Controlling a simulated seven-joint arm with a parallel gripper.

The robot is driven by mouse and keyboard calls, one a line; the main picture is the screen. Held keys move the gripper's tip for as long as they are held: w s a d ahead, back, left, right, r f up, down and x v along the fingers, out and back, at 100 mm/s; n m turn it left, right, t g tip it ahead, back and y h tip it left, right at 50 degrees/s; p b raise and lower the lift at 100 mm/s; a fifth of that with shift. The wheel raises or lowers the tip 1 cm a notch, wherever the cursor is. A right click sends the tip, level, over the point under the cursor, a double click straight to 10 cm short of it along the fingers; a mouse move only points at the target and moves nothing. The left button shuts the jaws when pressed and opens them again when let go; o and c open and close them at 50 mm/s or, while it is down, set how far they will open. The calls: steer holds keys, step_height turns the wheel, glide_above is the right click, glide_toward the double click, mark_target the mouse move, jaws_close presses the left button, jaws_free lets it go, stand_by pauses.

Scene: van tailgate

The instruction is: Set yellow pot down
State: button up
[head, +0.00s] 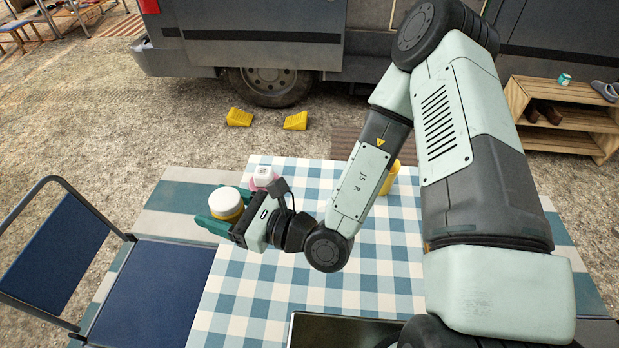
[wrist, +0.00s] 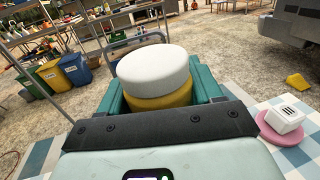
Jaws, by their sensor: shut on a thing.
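The yellow pot (head: 228,213) has a broad white lid. In the wrist view the yellow pot (wrist: 160,101) stands upright between the green fingers, with its lower part hidden by the gripper body. My gripper (head: 222,216) is shut on it. The pot is at the far left edge of the checked table (head: 249,285), and seems to be partly out past that edge. I cannot tell its height above the table.
A pink round thing with a white block (head: 263,176) on it stands close right of the pot. A yellow thing (head: 390,180) is partly behind my arm. A dark tray (head: 335,332) lies at the near edge. The table's left-middle is clear. A blue chair (head: 150,295) stands left.

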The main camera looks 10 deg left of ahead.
steer(key=w+d+m+t+h, duration=0.15)
steer(key=w+d, duration=0.25)
steer(key=w, duration=0.5)
steer(key=w+d+m+t, duration=0.15)
steer(key=w+d, duration=0.25)
steer(key=w, duration=0.6)
steer(key=w+d+t+h, duration=0.15)
steer(key=w+d, duration=0.25)
steer(key=w, duration=0.5)
steer(key=shift+m+t+y, duration=0.3)
steer(key=shift+t+y, duration=0.05)
steer(key=shift+y, duration=0.05)
steer(key=f, duration=1.4)
steer(key=shift+w+f, duration=0.2)
steer(key=shift+f, duration=0.05)
steer(key=shift+f, duration=0.1)
steer(key=o, duration=1.1)
steer(key=shift+s+d, duration=0.15)
steer(key=shift+d, duration=0.15)
steer(key=v, duration=0.7)
